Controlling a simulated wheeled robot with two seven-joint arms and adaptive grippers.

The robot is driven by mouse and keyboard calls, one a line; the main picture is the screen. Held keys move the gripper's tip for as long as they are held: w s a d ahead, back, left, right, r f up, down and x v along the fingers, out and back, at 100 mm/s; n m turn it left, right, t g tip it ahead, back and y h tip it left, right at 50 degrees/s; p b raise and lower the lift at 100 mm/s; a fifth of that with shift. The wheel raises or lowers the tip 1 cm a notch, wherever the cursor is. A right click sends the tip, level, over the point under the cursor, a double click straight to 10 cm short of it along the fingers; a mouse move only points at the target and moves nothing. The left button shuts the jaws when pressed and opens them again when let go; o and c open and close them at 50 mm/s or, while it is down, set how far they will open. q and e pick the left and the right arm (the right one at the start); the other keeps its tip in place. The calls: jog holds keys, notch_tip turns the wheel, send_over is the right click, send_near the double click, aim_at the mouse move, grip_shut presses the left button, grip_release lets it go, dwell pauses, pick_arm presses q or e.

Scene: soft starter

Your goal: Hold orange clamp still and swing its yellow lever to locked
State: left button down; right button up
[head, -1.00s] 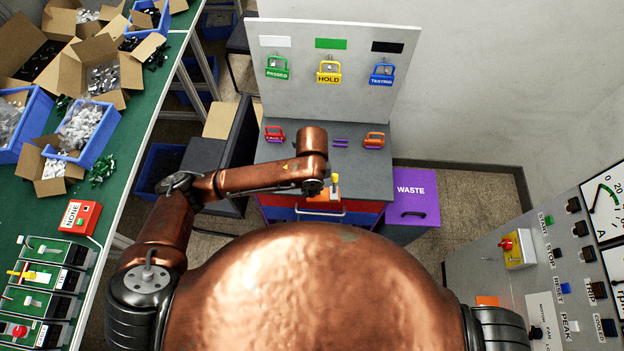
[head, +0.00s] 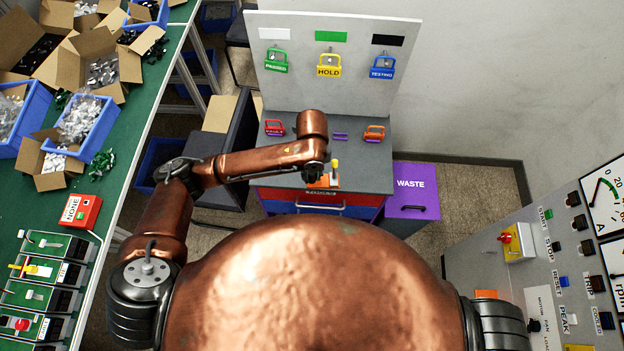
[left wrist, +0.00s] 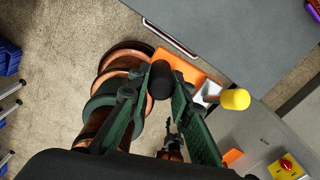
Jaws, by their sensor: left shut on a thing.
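The orange clamp (head: 325,183) sits at the front edge of the grey cabinet top, and it shows below the fingers in the left wrist view (left wrist: 182,65). Its yellow lever (head: 335,163) stands up at its right side. In the left wrist view the lever's yellow knob (left wrist: 235,99) is just right of the fingers, beside a pale metal bracket. My left gripper (head: 314,176) is at the clamp's left end. Its green fingers (left wrist: 160,85) are closed about a black upright part at the clamp, and the exact contact is partly hidden.
On the cabinet top (head: 365,165) lie a red padlock-like tag (head: 275,128) and an orange one (head: 374,133). A board with hanging tags (head: 330,90) rises behind. A purple waste bin (head: 411,190) stands right, a control panel (head: 520,280) nearer me.

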pick_arm(q)
jog(key=w, duration=1)
jog(key=shift+w+a+b, duration=0.3)
jog(key=shift+a+b, duration=0.1)
jog(key=shift+b, duration=0.05)
pick_arm(e)
jog(key=shift+f, duration=0.4)
pick_arm(q)
jog(key=shift+f+b, duration=2.7)
jog(key=shift+f, duration=3.75)
pick_arm(e)
jog(key=f, duration=0.5)
jog(key=shift+s+d+f, duration=0.1)
jog(key=shift+s+f, duration=0.1)
jog(key=shift+c, duration=0.4)
